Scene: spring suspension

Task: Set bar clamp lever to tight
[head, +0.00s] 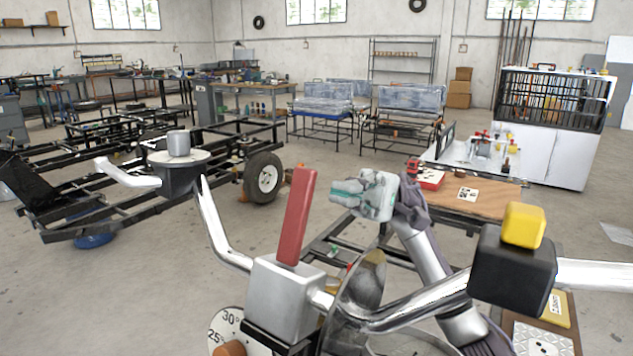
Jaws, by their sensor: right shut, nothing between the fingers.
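A red lever (298,217) stands nearly upright, tilted slightly right, out of a silver clamp block (285,298) at lower centre. The block sits on a bent chrome bar (225,238). My right gripper (349,194) is a pale green-and-white hand, just right of the lever's upper part and apart from it in the picture. It looks shut and empty. Its depth relative to the lever is hard to tell. My left gripper is not in view.
Left of the clamp, a dark round mount (180,178) carries a grey cylinder (178,143). At right, a black block (512,268) has a yellow cube (523,225) on top. A dial (222,326) marked 25° and 30° has an orange knob. Behind is a workshop with a wheeled frame.

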